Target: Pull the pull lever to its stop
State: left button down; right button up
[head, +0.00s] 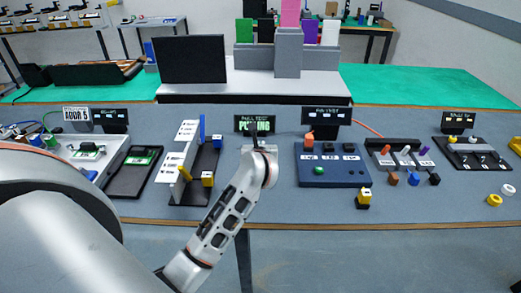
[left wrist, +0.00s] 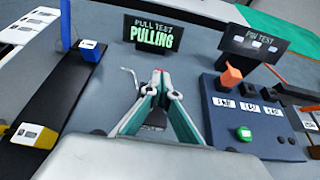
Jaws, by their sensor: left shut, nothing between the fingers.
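The pull test display (head: 243,123) is a small dark screen with green text; it reads "PULL TEST PULLING" in the left wrist view (left wrist: 153,35). My left gripper (head: 254,134) is in front of it, and in the left wrist view its fingertips (left wrist: 158,74) are together with nothing seen between them. A thin grey bent rod (left wrist: 130,76), perhaps part of the pull lever, shows just left of the fingers. The lever's handle cannot be made out, and my gripper covers much of the station. My right gripper is not in view.
A blue button box (head: 335,178) stands close on the right. A black rail station with blue and yellow blocks (head: 199,185) stands on the left. A loose yellow and black block (head: 363,199) lies near the table's front edge. Other small stations line the grey table (head: 285,208).

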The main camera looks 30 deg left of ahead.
pick_arm(q)
jog(key=shift+r, duration=0.1)
jog(key=shift+r+p, duration=0.7)
jog(key=shift+r, duration=0.1)
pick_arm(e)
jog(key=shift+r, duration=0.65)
pick_arm(q)
jog(key=shift+d, duration=0.1)
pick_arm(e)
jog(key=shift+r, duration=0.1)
